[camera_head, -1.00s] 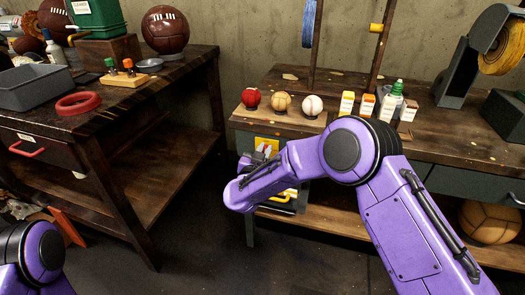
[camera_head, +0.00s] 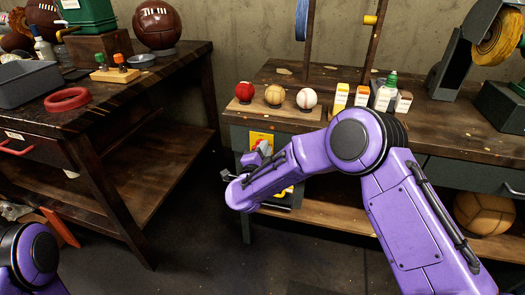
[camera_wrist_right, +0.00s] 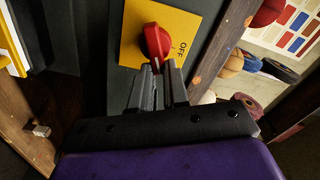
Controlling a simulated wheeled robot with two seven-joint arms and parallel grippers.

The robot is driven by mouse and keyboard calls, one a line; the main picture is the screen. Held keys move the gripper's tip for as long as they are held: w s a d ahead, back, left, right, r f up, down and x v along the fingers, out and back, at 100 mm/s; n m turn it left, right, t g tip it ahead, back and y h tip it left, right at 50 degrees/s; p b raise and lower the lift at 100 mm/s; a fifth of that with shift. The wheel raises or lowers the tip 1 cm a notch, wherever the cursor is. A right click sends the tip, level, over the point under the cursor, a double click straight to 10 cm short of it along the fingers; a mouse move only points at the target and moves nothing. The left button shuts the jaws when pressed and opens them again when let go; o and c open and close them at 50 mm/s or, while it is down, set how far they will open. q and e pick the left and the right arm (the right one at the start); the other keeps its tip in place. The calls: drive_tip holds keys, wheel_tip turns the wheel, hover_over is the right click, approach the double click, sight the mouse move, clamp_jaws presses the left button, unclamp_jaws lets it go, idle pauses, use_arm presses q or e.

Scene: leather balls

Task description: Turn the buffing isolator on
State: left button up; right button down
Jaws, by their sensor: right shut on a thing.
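The isolator is a red rotary knob (camera_wrist_right: 153,41) on a yellow plate (camera_wrist_right: 187,22) marked OFF, seen in the right wrist view. My right gripper (camera_wrist_right: 158,70) is shut on the knob's near end, with its two dark fingers either side of it. In the head view the yellow plate (camera_head: 259,136) shows at the left end of the right bench, partly behind my right arm; the knob is hard to make out there. My left arm shows at the lower left, and its gripper is out of the picture.
Above the plate, the right bench (camera_head: 420,125) carries a red, a tan and a white ball (camera_head: 307,98) on a board, with small boxes and a bottle. A dark workbench (camera_head: 120,95) stands at the left. Floor between them is clear.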

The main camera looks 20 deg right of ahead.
drive_tip(key=m+b, duration=0.1)
drive_tip(key=m, duration=0.1)
drive_tip(key=f+m+b, duration=0.1)
drive_tip(key=m, duration=0.2)
idle(0.5)
drive_tip(key=c, duration=1.1)
unclamp_jaws()
drive_tip(key=shift+s, duration=0.1)
drive_tip(key=v, duration=1)
drive_tip(key=shift+s+a+p, duration=0.15)
drive_tip(key=shift+s+p, duration=0.05)
drive_tip(key=shift+p, duration=0.1)
